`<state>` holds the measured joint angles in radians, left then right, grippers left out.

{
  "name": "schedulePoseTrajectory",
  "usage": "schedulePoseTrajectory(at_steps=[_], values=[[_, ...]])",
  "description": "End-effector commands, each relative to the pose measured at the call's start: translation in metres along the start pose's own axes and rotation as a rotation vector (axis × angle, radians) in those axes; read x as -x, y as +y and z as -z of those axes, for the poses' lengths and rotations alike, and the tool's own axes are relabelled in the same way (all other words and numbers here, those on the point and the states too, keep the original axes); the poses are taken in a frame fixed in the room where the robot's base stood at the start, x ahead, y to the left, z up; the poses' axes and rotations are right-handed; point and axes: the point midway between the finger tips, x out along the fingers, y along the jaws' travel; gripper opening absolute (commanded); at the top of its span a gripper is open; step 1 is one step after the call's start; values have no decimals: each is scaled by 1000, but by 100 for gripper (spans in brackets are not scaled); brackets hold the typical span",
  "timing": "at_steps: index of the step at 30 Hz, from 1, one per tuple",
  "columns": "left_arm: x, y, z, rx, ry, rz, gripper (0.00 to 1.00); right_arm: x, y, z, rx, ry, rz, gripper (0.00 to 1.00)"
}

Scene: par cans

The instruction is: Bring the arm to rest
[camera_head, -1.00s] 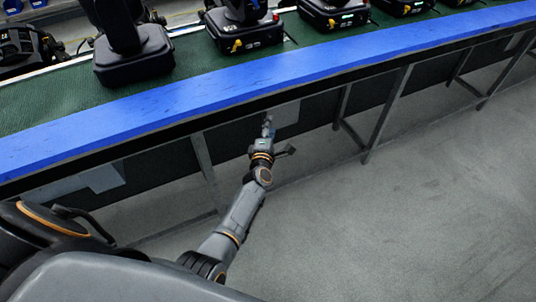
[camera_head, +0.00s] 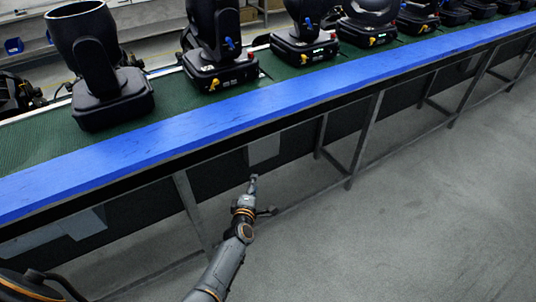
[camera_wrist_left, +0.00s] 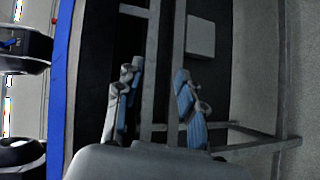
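My left arm (camera_head: 222,268) reaches forward from the bottom of the head view, over the floor in front of the bench. My left gripper (camera_head: 253,184) hangs below the bench's blue edge, near the bench legs, with nothing in it. In the left wrist view its two blue-grey fingers (camera_wrist_left: 156,100) are spread apart, with bench frame bars and a dark panel behind them. My right gripper is in neither view.
A long bench with a blue edge (camera_head: 240,103) and green top (camera_head: 40,139) runs across the view. Several black stage lights (camera_head: 110,95) stand on it. Metal legs (camera_head: 366,143) stand under it. The grey floor (camera_head: 420,220) at the right is clear.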

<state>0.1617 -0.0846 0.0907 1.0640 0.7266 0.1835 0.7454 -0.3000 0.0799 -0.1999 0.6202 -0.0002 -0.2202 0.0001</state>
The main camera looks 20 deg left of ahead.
Motion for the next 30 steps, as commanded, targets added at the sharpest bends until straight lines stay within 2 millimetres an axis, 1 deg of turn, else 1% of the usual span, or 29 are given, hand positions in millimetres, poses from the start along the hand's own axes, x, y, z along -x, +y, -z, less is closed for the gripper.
schedulePoseTrajectory(at_steps=[3,5,7,8,11,12,14,15,17,18,20,21,23,24,26,27,29,30], values=[[0,0,0,0,0,0,39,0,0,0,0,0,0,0],[1,-4,0,-9,-3,7,39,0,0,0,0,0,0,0],[6,-18,-3,-48,-18,31,39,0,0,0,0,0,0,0],[10,-28,-5,-79,-29,49,39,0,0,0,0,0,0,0],[31,-78,-12,-232,-91,135,39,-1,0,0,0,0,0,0],[43,-103,-15,-312,-127,178,39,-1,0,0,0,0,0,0],[66,-143,-18,-440,-189,246,39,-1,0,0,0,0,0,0],[82,-169,-20,-525,-234,289,39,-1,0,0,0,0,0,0],[109,-207,-19,-649,-304,351,39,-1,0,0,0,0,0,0],[128,-232,-18,-729,-355,392,39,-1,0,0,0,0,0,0],[158,-267,-16,-843,-433,449,39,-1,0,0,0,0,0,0],[180,-289,-12,-919,-487,484,39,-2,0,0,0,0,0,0],[214,-320,-6,-1027,-572,536,39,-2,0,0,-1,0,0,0],[237,-340,-1,-1097,-632,568,39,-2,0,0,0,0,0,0],[273,-368,9,-1199,-725,613,39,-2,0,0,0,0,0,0],[297,-384,16,-1265,-788,641,39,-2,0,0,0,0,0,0],[332,-406,27,-1354,-883,677,39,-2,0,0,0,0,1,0],[354,-418,34,-1407,-942,696,39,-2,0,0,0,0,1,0]])
